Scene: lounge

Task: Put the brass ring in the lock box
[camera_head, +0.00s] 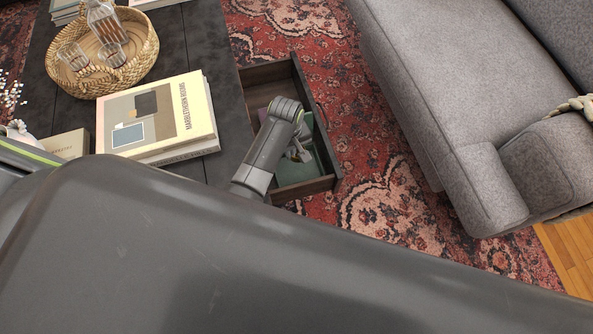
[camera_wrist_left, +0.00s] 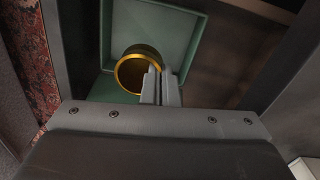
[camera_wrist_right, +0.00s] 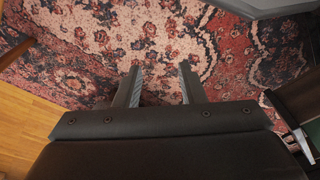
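The brass ring (camera_wrist_left: 121,78) shows in the left wrist view as a gold band, seen at a slant. My left gripper (camera_wrist_left: 160,72) is closed on its right side, with the ring's wall between the fingers. Behind the ring is the green lock box (camera_wrist_left: 186,28), open, with rimmed green panels; the ring overlaps it in the picture, and I cannot tell the height between them. In the head view the green box (camera_head: 322,164) lies in the open drawer, partly hidden by my left gripper (camera_head: 300,155). My right gripper (camera_wrist_right: 160,80) is open and empty above the rug.
The open drawer (camera_head: 325,150) juts from the dark coffee table (camera_head: 232,120). A large book (camera_head: 160,115) and a wicker tray (camera_head: 141,62) with glassware stand on the table. A grey sofa (camera_head: 430,90) is at the right, with patterned rug (camera_head: 375,170) between.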

